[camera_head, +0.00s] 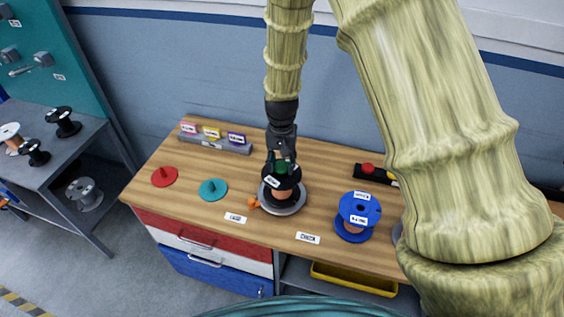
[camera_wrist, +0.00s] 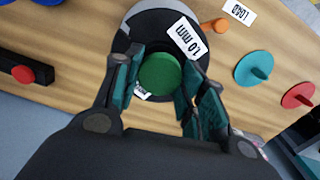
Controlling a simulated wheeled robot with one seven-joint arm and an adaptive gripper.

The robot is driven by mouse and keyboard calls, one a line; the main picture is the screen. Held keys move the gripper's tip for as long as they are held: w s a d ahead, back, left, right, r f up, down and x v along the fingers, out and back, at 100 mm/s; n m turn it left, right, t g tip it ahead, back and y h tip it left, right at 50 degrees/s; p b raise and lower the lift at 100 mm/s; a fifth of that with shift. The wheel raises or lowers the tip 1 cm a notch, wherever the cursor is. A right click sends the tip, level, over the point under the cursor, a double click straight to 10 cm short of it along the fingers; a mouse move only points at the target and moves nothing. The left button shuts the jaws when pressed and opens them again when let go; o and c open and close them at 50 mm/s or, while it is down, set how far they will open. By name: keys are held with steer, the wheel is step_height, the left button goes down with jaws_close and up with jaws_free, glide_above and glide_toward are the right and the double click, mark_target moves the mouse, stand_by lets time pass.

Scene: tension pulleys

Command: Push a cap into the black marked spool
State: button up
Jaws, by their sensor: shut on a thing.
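The black spool (camera_head: 294,178) stands upright on a round grey base with an orange lever (camera_head: 254,204), on the wooden bench. Its black flange also shows in the wrist view (camera_wrist: 150,112), with a white "1.0 mm" label (camera_wrist: 184,36). My gripper (camera_head: 281,163) points down over the spool's centre. It is shut on a round green cap (camera_wrist: 160,73), which also shows small in the head view (camera_head: 281,168). The cap is at the middle of the spool's top; I cannot tell how deep it sits. The fingers hide part of the flange.
A red cap (camera_head: 164,177) and a teal cap (camera_head: 213,188) lie to the left. A blue spool (camera_head: 359,210) stands to the right. A grey block with coloured labels (camera_head: 215,143) is behind. A black rack with a red knob (camera_head: 368,169) is at the back right.

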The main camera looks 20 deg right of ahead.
steer(key=shift+f, duration=0.25)
steer(key=shift+f, duration=0.3)
steer(key=shift+f+b, duration=0.4)
steer(key=shift+f, duration=0.2)
stand_by(0.4)
steer(key=o, duration=0.9)
step_height(320, 180, up, 12)
steer(key=shift+d, duration=0.1)
stand_by(0.5)
